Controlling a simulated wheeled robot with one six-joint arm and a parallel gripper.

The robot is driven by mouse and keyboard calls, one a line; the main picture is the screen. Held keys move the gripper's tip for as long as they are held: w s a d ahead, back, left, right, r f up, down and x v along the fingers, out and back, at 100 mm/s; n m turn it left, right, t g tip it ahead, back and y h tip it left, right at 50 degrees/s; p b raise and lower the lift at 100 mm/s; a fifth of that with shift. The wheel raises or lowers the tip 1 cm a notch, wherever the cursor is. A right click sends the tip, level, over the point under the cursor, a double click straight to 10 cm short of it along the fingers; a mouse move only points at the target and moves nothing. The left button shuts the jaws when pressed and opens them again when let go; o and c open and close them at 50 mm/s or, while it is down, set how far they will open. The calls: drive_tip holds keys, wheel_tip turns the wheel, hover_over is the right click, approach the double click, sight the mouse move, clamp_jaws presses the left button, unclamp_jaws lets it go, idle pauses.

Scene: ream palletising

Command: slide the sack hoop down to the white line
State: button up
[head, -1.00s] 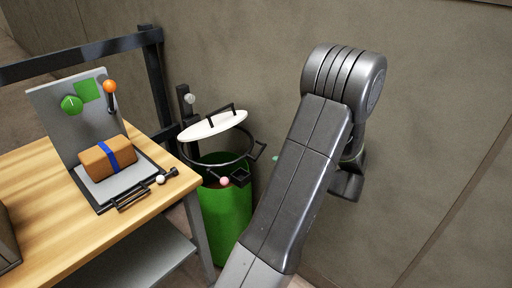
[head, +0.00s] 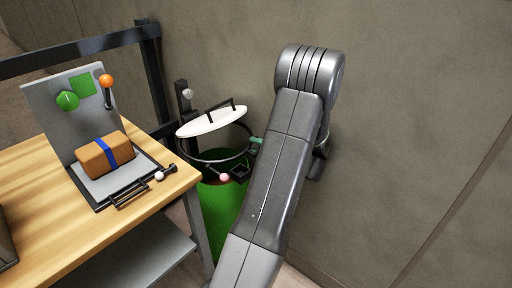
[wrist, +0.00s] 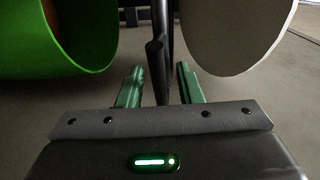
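The sack hoop is a black ring (head: 186,158) on a dark post (head: 182,98), level above the green sack (head: 222,205) and below the tilted white lid (head: 210,121). My gripper (wrist: 160,68) is open, its two green fingers on either side of a dark bar (wrist: 157,85), apparently the hoop's handle. Gaps show on both sides of the bar. In the head view a green finger (head: 256,141) shows at the hoop's right side; my arm hides the rest. The green sack (wrist: 75,50) and white lid (wrist: 235,35) flank the bar in the wrist view. I cannot make out the white line.
A wooden table (head: 60,215) stands at the left with a grey panel, an orange-knobbed lever (head: 107,82) and a brown block with a blue band (head: 104,153). A small latch with a pink knob (head: 224,178) sits at the hoop's front. A wall stands behind; the right side is clear.

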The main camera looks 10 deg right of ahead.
drive_tip(key=shift+w+a, duration=0.2)
drive_tip(key=shift+w, duration=0.1)
clamp_jaws()
drive_tip(key=shift+f, duration=0.15)
wheel_tip(320, 180, down, 10)
drive_tip(key=b, duration=0.9)
drive_tip(key=shift+r, duration=0.2)
unclamp_jaws()
drive_tip(key=shift+s, duration=0.1)
